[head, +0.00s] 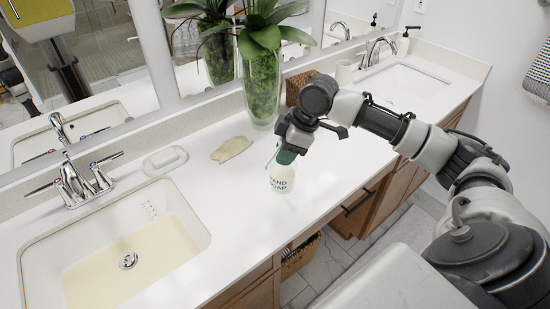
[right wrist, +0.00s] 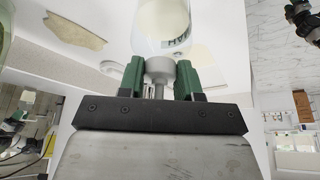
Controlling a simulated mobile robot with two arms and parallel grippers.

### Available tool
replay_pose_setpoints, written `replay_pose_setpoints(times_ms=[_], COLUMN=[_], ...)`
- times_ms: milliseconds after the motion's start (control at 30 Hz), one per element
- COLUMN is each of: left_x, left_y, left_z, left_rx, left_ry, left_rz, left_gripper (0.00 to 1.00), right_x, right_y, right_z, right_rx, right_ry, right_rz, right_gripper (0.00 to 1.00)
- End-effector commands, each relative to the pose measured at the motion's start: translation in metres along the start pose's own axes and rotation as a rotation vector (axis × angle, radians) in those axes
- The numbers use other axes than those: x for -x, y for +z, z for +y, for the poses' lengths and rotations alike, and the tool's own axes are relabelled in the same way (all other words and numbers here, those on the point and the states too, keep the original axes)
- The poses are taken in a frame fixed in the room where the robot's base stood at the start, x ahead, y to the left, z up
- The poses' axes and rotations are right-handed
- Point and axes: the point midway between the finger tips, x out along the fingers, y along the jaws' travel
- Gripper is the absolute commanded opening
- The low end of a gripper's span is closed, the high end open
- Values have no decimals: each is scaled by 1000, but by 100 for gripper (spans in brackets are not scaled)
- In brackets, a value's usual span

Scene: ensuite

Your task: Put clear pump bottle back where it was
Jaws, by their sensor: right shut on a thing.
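Whether the bottle's base touches the counter I cannot tell. The pump top is mostly hidden by the gripper. My left gripper is not in view.
A tall glass vase (head: 262,90) with a plant stands behind the bottle. A tan flat piece (head: 232,149) and a soap dish (head: 165,160) lie to the left. The left sink (head: 200,228) is nearby. A second sink (head: 400,83) lies at the far right.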

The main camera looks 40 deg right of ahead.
Motion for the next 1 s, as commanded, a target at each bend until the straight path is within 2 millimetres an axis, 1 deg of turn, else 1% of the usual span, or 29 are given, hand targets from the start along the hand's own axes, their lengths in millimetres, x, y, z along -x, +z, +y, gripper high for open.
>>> replay_pose_setpoints(times_ms=[33, 100, 233, 367, 600, 700, 1000], left_x=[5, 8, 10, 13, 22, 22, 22], left_y=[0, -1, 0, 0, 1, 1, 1], left_z=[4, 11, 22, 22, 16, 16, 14], left_rx=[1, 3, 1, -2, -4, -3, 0], left_ry=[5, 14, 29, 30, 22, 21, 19], left_rz=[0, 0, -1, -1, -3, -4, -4], left_gripper=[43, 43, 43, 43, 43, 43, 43], right_x=[-5, -15, -27, -35, -64, -68, -70], right_y=[-7, -11, -15, -14, -2, 0, 1], right_z=[8, 16, 27, 30, 29, 29, 29], right_rx=[-3, -2, -1, -1, 0, 1, 0], right_ry=[0, 0, 1, 1, 1, 2, 2], right_rz=[6, 4, 4, 0, 1, 1, 2], right_gripper=[0, 0, 0, 0, 0, 0, 0])
